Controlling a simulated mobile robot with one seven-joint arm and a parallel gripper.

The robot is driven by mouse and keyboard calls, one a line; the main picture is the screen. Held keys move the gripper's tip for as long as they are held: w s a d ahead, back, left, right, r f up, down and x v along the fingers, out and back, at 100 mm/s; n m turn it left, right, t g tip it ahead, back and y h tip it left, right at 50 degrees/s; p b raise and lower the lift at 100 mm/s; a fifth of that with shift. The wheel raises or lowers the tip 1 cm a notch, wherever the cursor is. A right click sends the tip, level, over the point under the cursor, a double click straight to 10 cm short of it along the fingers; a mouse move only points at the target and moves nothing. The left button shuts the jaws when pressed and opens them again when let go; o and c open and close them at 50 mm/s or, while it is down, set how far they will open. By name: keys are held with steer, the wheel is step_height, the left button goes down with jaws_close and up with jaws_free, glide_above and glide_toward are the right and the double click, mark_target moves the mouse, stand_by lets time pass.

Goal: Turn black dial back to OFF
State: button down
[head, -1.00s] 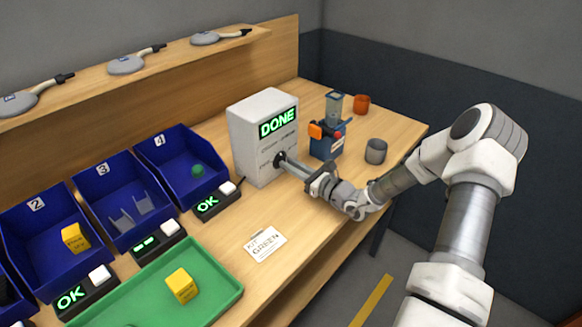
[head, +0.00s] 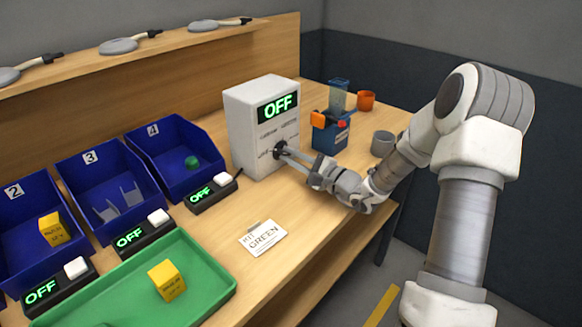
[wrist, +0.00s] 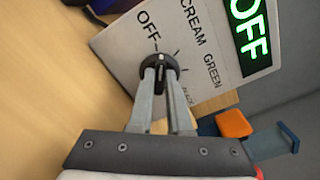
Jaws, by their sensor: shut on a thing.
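The black dial (head: 280,150) is on the front of the white box (head: 245,135), below its display (head: 278,106), which reads OFF in green. My gripper (head: 288,153) reaches to the dial from the right. In the wrist view my gripper (wrist: 160,76) is shut on the black dial (wrist: 158,62), with its fingertips at the dial's sides, partly covering it. A white mark on the dial and the printed OFF label (wrist: 150,35) show there, with the labels CREAM and GREEN to the right.
Blue bins (head: 175,150) stand to the left, with small boxes (head: 212,193) reading OFF before them. A green tray (head: 215,285) holds a yellow cube (head: 167,281). A blue device (head: 332,130), grey cup (head: 382,143) and orange cup (head: 366,100) stand right.

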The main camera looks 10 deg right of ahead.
steer(key=shift+f+n+b, duration=0.15)
steer(key=shift+n+b, duration=1.05)
steer(key=shift+b, duration=0.35)
steer(key=c, duration=0.9)
jaws_free()
steer(key=shift+o, duration=0.2)
steer(key=shift+s+d, duration=0.1)
steer(key=shift+s, duration=0.05)
steer(key=v, duration=1.7)
steer(key=shift+p, duration=0.35)
